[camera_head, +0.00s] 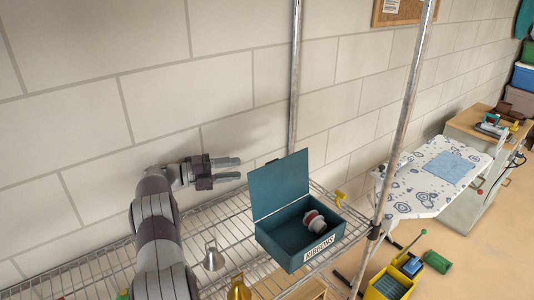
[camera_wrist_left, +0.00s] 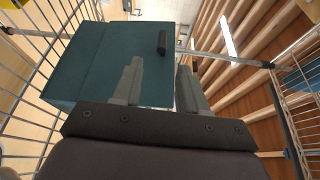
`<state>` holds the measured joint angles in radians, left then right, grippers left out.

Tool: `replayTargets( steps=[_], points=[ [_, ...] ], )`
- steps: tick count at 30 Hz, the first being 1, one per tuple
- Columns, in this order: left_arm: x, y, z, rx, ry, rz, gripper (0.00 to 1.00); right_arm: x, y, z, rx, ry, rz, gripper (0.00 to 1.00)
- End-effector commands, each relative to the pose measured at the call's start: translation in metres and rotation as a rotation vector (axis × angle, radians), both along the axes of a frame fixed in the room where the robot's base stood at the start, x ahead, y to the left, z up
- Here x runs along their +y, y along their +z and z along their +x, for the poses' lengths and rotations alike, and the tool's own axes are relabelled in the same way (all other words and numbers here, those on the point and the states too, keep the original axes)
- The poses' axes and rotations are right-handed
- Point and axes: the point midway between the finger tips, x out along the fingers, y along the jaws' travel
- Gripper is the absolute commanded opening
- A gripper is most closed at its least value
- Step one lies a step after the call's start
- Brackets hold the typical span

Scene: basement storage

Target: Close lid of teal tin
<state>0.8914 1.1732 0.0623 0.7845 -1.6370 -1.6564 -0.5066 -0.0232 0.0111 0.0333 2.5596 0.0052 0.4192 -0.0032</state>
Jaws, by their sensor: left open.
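The teal tin (camera_head: 300,249), labelled "RIBBONS", stands on a wire shelf with its lid (camera_head: 279,184) raised upright along its back edge. Contact cannot be told there. My right gripper is not in view.
The wire shelf (camera_head: 216,213) has upright metal posts (camera_head: 408,100) at the right and rear. A grey bell-like item (camera_head: 213,257) and a yellow one (camera_head: 238,288) stand left of the tin. A pale block wall is behind. An ironing board (camera_head: 415,195) stands at the right.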

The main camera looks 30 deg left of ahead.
Motion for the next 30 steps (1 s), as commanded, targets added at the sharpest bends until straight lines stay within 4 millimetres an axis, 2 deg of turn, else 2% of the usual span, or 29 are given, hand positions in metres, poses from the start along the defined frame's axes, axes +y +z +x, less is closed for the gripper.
replayTargets(
  steps=[5, 15, 20, 28, 30],
  points=[
    [-0.017, 0.003, 0.016, 0.001, -0.003, -0.002, 0.42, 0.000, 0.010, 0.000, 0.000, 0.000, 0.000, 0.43],
    [-0.073, 0.001, 0.072, 0.000, -0.002, -0.001, 0.42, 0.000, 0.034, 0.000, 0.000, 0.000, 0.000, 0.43],
    [-0.084, -0.002, 0.084, 0.001, 0.000, -0.001, 0.42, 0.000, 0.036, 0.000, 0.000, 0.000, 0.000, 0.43],
    [-0.085, -0.003, 0.085, 0.001, 0.001, -0.001, 0.42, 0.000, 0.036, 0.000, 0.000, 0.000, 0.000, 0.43],
    [-0.085, -0.003, 0.085, 0.001, 0.001, -0.001, 0.19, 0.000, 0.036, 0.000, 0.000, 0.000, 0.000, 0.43]
  ],
)
